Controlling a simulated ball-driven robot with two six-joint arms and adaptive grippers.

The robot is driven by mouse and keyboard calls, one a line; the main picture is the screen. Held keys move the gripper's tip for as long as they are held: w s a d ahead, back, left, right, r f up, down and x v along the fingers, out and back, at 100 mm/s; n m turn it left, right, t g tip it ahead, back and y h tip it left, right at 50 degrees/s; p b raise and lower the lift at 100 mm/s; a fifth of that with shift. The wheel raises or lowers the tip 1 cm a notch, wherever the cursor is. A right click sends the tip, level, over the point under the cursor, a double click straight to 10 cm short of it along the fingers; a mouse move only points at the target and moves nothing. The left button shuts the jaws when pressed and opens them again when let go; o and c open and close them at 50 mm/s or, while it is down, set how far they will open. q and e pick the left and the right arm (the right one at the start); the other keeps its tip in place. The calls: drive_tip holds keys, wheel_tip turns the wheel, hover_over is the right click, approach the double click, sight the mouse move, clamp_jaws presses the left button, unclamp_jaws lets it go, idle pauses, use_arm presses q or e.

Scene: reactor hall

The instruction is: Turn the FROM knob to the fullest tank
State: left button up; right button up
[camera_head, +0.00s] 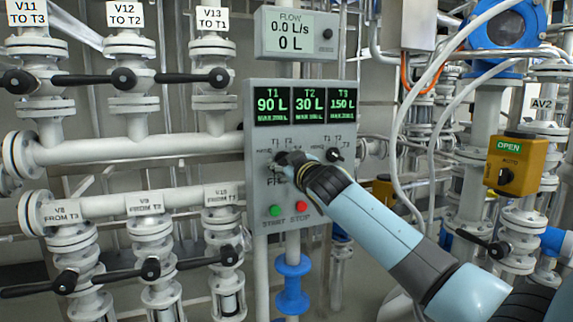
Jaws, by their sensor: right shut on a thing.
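A grey control panel (257,222) stands at the centre of the head view. Its green displays read T1 (271,105) 90 L, T2 (309,105) 30 L and T3 (342,104) 150 L. My right gripper (289,160) is at the panel's left knob, the FROM knob, and is shut on it. The gripper and arm hide most of this knob and its pointer, so I cannot tell its setting. A second black knob (334,155) to the right is free. My left gripper is not in view.
Below the knobs are a green START button (274,210) and a red STOP button (302,206). A flow meter (297,33) above reads 0.0 L/s and 0 L. White pipes with black-handled valves (190,77) flank the panel's left. A yellow actuator (508,165) is at right.

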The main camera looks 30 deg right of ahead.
drive_tip(key=shift+f, duration=0.25)
drive_tip(key=o, duration=1.2)
drive_tip(key=shift+r, duration=0.15)
drive_tip(key=shift+c, duration=0.2)
drive_tip(key=v, duration=1.2)
drive_tip(key=s+f+m+g+b, duration=0.1)
drive_tip(key=s+f+g, duration=0.3)
drive_tip(key=f, duration=1)
drive_tip(key=s+f+g+y, duration=0.15)
drive_tip(key=s+f, duration=0.35)
drive_tip(key=f, duration=0.8)
drive_tip(key=s+f+m+g+b, duration=0.1)
drive_tip(key=s+f+g, duration=0.3)
drive_tip(key=f, duration=1)
drive_tip(key=s+a+f+g, duration=0.3)
drive_tip(key=s+f, duration=1.1)
drive_tip(key=s, duration=0.2)
drive_tip(key=s+a+f+g, duration=0.1)
drive_tip(key=s+f, duration=0.2)
drive_tip(key=s, duration=0.5)
drive_tip(key=s+a+f+g+y, duration=0.1)
drive_tip(key=s+a+f, duration=0.1)
drive_tip(key=s+f, duration=0.2)
drive_tip(key=s+a+f+g+y+b, duration=0.1)
drive_tip(key=s+f+g, duration=0.1)
drive_tip(key=s, duration=0.9)
drive_tip(key=shift+s+a+f+m, duration=0.3)
drive_tip(key=shift+s+f+m, duration=0.1)
drive_tip(key=shift+f, duration=0.35)
